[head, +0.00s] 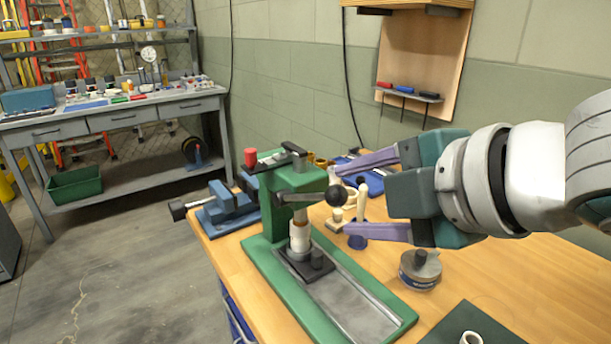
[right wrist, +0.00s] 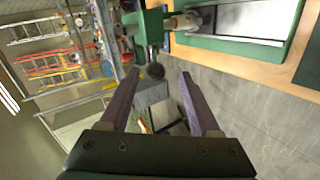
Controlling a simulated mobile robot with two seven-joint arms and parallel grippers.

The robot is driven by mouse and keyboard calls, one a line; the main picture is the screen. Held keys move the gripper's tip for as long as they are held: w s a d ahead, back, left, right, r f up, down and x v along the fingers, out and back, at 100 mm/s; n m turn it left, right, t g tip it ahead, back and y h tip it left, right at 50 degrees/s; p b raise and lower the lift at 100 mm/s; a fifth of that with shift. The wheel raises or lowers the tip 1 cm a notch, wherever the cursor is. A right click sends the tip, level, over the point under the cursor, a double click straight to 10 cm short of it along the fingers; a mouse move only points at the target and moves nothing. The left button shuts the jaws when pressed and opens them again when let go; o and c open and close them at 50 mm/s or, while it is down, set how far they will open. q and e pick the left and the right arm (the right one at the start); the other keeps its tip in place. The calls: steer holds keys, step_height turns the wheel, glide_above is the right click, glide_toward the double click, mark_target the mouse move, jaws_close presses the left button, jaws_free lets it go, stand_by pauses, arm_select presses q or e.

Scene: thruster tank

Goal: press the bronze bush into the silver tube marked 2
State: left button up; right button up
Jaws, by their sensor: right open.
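The green press (head: 290,215) stands on the wooden table, with its lever ending in a black ball knob (head: 335,195). A pale silver cylinder (head: 300,240) stands upright on the press's dark plate under the ram; I cannot read a mark on it. It also shows in the right wrist view (right wrist: 186,22). My right gripper (head: 341,201) is open and empty, to the right of the press. In the right wrist view, the knob (right wrist: 155,71) lies between the fingertip directions, contact unclear. My left gripper is out of view.
A blue vise (head: 225,205) sits left of the press. A round tin (head: 420,270), a blue stand (head: 357,241) and a dark mat (head: 465,322) with a pale ring (head: 470,338) lie to the right. Bronze-coloured rings (head: 318,160) sit behind. The right tabletop is mostly clear.

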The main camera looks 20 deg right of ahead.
steer(key=shift+v, duration=1.5)
steer(key=shift+c, duration=0.4)
steer(key=shift+r+m, duration=0.2)
steer(key=shift+m, duration=0.1)
steer(key=shift+c, duration=0.7)
steer(key=r+m+p, duration=0.2)
steer(key=m, duration=0.2)
steer(key=r+m+p, duration=0.2)
steer(key=m, duration=0.3)
steer(key=r+m+p, duration=0.2)
steer(key=m, duration=0.2)
steer(key=shift+w+d+r+p, duration=0.15)
steer(key=shift+w+r+p, duration=0.1)
steer(key=shift+p, duration=0.1)
steer(key=c, duration=0.8)
steer(key=m, duration=0.2)
steer(key=m+p, duration=0.1)
steer(key=shift+d+r+m, duration=0.1)
steer(key=shift+r+m, duration=0.3)
steer(key=shift+m, duration=0.4)
steer(key=x, duration=0.3)
steer(key=f+x, duration=0.1)
steer(key=x, duration=0.2)
steer(key=s+x, duration=0.1)
steer(key=x, duration=0.2)
steer(key=shift+f+p, duration=0.4)
steer(key=shift+f, duration=0.1)
steer(key=shift+s+d+f, duration=0.1)
steer(key=shift+s+f, duration=0.35)
